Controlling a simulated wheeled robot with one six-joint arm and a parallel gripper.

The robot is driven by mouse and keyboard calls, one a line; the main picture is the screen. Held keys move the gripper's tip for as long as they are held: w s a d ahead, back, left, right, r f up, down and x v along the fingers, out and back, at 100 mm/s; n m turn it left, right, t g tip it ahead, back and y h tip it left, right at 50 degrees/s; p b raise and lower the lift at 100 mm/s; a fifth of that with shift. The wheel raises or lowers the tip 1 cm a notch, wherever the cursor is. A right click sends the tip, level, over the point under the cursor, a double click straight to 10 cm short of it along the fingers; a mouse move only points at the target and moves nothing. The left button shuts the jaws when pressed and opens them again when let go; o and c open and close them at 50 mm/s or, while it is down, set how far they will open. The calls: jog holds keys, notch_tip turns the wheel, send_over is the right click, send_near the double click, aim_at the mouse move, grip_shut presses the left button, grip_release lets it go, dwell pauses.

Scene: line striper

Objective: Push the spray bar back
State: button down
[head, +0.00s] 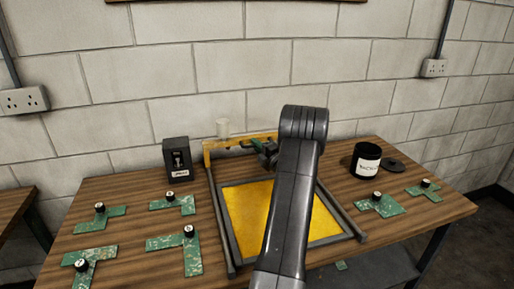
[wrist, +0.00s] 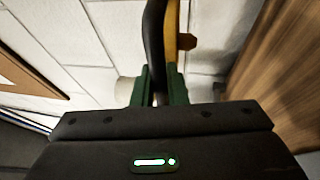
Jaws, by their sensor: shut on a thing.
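A yellow panel with a grey border (head: 238,184) lies between the rails. My gripper (head: 263,148) has green fingers and is at the bar, right of its middle. In the wrist view my gripper (wrist: 160,88) is shut on a dark curved handle (wrist: 155,40), with the yellow beam (wrist: 172,35) beside it. My arm hides the bar's right part.
A black labelled box (head: 178,158) stands at the back left. Several green L- and T-shaped boards with black knobs lie on both sides. A block wall (head: 200,100) is behind the table.

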jog(key=shift+w+r, duration=0.15)
jog(key=c, duration=1.5)
grip_release()
jog(key=shift+o, duration=0.2)
jog(key=shift+w, duration=0.1)
jog(key=shift+d+f, duration=0.1)
jog(key=shift+f, duration=0.15)
jog(key=b+v, duration=0.2)
jog(key=v, duration=1.1)
jog(key=shift+s+b, duration=0.4)
